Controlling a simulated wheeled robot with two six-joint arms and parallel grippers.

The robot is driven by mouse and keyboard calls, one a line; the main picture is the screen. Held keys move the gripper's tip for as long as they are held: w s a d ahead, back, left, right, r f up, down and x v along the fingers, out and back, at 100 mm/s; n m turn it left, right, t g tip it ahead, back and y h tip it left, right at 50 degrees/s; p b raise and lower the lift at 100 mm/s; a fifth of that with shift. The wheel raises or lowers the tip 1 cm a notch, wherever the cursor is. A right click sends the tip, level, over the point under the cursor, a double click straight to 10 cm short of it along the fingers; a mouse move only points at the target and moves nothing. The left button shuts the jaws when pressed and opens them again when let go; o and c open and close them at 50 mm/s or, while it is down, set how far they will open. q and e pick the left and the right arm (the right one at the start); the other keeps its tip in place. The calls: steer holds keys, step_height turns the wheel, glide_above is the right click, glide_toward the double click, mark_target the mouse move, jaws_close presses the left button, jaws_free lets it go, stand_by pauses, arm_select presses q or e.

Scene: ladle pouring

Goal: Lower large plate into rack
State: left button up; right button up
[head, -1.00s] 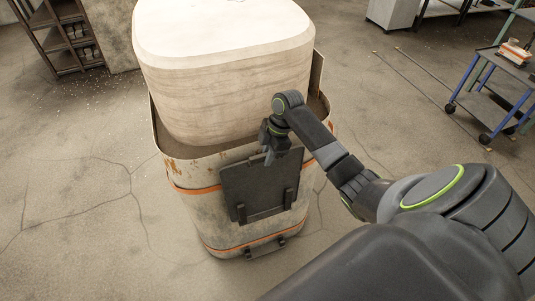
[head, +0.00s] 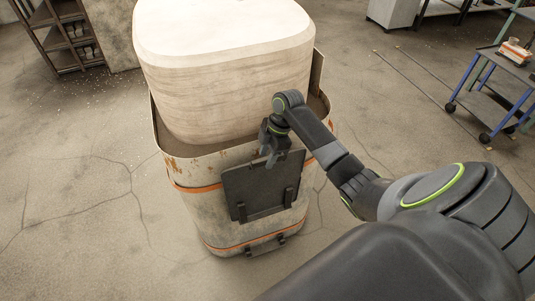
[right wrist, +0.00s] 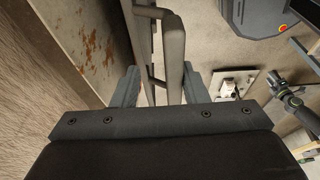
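The large plate (head: 258,180) is a dark, nearly square panel in front of the rusty container's side wall. It stands nearly upright, a little tilted sideways in the head view. The rack shows as two dark brackets (head: 288,196) in front of the plate's lower part; whether the plate's bottom edge rests in them is hidden. My right gripper (head: 270,158) is at the plate's top edge. In the right wrist view, its two fingers (right wrist: 162,92) sit on either side of the plate's edge (right wrist: 142,45) and a handle-like bar (right wrist: 173,50). My left gripper is out of view.
The container (head: 200,220) holds a large pale block (head: 225,75). Two more small dark brackets (head: 281,239) sit low on its front. A blue-legged cart (head: 510,65) stands at the upper right. The floor left of the container is clear.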

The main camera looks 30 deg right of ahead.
steer(key=b+v, duration=0.2)
steer(key=v, duration=1.5)
steer(key=shift+r, duration=0.2)
steer(key=shift+d, duration=0.1)
